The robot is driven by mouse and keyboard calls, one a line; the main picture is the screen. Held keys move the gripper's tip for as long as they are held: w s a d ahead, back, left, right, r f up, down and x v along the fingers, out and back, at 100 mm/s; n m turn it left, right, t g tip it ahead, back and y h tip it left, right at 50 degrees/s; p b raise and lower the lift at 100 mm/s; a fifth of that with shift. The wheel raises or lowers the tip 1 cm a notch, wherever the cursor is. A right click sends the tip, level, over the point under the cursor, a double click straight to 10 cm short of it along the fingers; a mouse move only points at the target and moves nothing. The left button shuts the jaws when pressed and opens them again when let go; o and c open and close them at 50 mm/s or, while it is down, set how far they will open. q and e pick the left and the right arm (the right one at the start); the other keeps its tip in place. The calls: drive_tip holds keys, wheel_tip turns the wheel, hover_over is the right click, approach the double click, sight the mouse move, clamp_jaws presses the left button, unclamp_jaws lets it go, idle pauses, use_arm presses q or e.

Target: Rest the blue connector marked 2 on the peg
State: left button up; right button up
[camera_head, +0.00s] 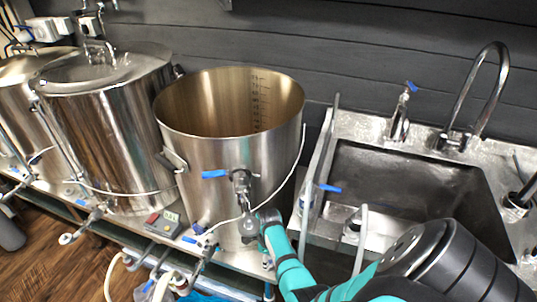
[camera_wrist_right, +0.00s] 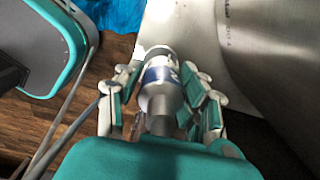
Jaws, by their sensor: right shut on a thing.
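The blue connector marked 2 (camera_wrist_right: 162,76) is a metal cylinder with a blue band, part of a white mark showing on it. My right gripper (camera_wrist_right: 160,92) has its fingers on both sides of it and is shut on it. In the head view my right gripper (camera_head: 262,222) is at the front of the open steel kettle, just below its blue-handled valve (camera_head: 240,183). A grey metal piece (camera_head: 248,228) shows at its fingertips; I cannot tell whether it is the connector or a kettle fitting. I cannot make out the peg. My left gripper is not in view.
The open kettle (camera_head: 222,150) stands left of the sink (camera_head: 400,195). Two more kettles stand further left, the nearer one lidded (camera_head: 115,130). A small control box (camera_head: 162,223), several blue-handled valves and hoses crowd the bench front. Wooden floor (camera_head: 45,255) lies lower left.

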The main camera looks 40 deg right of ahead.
drive_tip(key=shift+f+b, duration=0.55)
drive_tip(key=shift+f, duration=0.4)
drive_tip(key=o, duration=1.4)
drive_tip(key=shift+c, duration=0.2)
drive_tip(key=shift+r, duration=0.1)
wheel_tip(320, 180, up, 12)
drive_tip(key=shift+f, duration=0.1)
